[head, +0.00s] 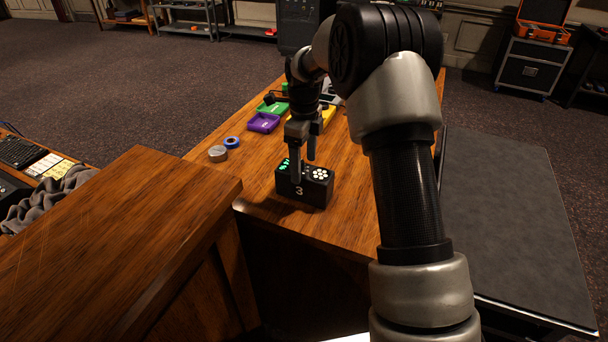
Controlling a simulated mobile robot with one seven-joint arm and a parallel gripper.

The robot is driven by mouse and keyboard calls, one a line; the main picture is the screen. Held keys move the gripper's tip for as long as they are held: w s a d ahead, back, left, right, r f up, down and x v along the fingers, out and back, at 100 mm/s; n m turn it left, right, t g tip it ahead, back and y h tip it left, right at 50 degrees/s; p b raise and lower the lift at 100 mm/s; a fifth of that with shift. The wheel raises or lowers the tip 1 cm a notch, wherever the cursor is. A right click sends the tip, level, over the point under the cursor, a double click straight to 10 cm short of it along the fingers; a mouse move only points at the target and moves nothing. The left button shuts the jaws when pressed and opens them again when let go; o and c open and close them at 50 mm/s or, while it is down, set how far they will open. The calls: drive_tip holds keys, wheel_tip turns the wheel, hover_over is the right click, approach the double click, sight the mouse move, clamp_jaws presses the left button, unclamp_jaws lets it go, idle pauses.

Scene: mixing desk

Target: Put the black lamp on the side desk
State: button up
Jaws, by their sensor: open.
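No thing in the head view is clearly a black lamp. A small black box (318,194) marked "3", with green and white lit spots on top, stands near the front edge of the wooden desk (215,178). My gripper (304,170) points down at this box, with its fingers apart. One finger overlaps the box's front left in the picture; the other is by its back edge. I cannot tell whether they touch it. A thin dark item (272,98) lies partly behind my gripper and is too small to tell. I cannot tell which surface is the side desk.
A dark flat-topped surface (510,210) at right looks empty. Purple (263,123), green (272,108) and yellow (325,116) trays lie behind my gripper. Two tape rolls, grey (217,153) and blue (232,142), lie left. A raised wooden top (120,235) fills the left foreground.

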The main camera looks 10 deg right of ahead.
wheel_tip(320, 180, up, 5)
drive_tip(key=shift+f, duration=0.1)
drive_tip(key=s+d+r+n+t, duration=0.1)
drive_tip(key=s+r+n+t, duration=0.2)
drive_tip(key=s+r+n, duration=1.1)
drive_tip(key=s+n+t, duration=0.3)
drive_tip(key=s+n, duration=0.8)
drive_tip(key=s, duration=0.9)
wheel_tip(320, 180, up, 7)
drive_tip(key=g+p, duration=0.2)
drive_tip(key=p, duration=0.9)
drive_tip(key=shift+w+d, duration=0.25)
drive_tip(key=shift+w, duration=0.15)
